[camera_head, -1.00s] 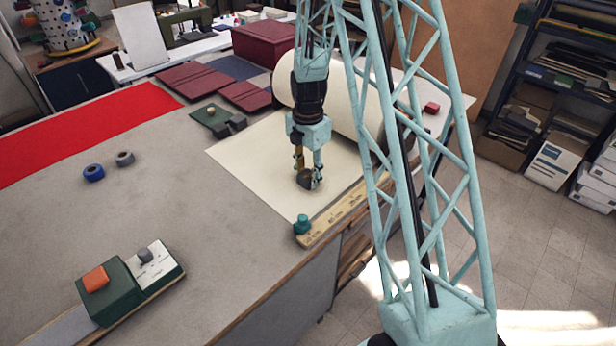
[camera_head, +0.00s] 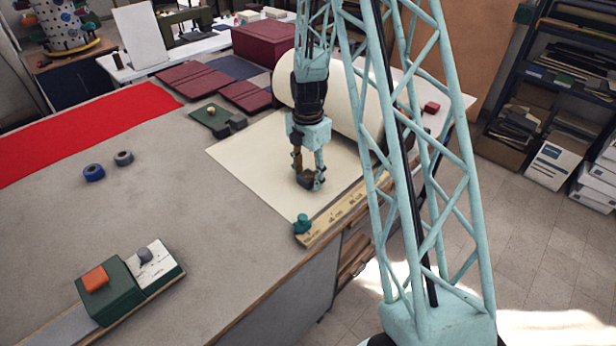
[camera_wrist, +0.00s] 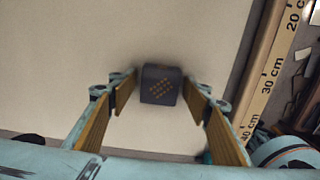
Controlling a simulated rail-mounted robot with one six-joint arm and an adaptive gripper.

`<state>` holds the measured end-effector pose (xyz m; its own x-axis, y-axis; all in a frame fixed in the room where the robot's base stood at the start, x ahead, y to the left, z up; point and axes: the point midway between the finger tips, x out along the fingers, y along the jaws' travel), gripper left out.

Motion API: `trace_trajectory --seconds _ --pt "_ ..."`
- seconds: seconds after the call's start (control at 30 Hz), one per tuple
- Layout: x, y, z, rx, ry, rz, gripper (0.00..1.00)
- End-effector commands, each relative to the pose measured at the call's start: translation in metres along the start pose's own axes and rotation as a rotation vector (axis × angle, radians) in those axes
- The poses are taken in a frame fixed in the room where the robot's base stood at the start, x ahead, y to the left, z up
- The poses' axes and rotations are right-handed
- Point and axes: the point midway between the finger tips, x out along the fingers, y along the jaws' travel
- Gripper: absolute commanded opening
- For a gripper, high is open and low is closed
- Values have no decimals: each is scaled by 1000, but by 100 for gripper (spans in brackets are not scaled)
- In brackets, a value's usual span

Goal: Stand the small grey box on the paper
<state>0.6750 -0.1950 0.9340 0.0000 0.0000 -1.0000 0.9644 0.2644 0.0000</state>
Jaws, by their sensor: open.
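The small grey box (camera_wrist: 161,84) is dark, with a pattern of orange dots on the face toward the wrist camera. In the head view the box (camera_head: 305,180) is on the cream paper (camera_head: 250,155), partly covered by my fingers. My gripper (camera_head: 308,183) points down over the paper, with its fingers on either side of the box. In the wrist view the fingers are apart, with gaps between them and the box. The box looks to be resting on the paper; its underside is hidden.
A wooden ruler (camera_head: 347,209) lies along the paper's near right edge, with a green knob (camera_head: 302,225) at its end. A large paper roll (camera_head: 345,100) lies behind my gripper. Blue (camera_head: 93,173) and grey (camera_head: 124,158) rolls sit to the left, with bare table around them.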

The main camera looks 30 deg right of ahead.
Motion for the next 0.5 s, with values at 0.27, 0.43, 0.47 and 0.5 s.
trace_trajectory --seconds 0.27,0.43,0.47,0.5 --pt "-7 0 0 0 -1 1 45" --pt "-21 1 0 0 -1 2 45" --pt "-24 1 0 0 -1 2 45" --pt "-28 1 0 0 -1 2 45"
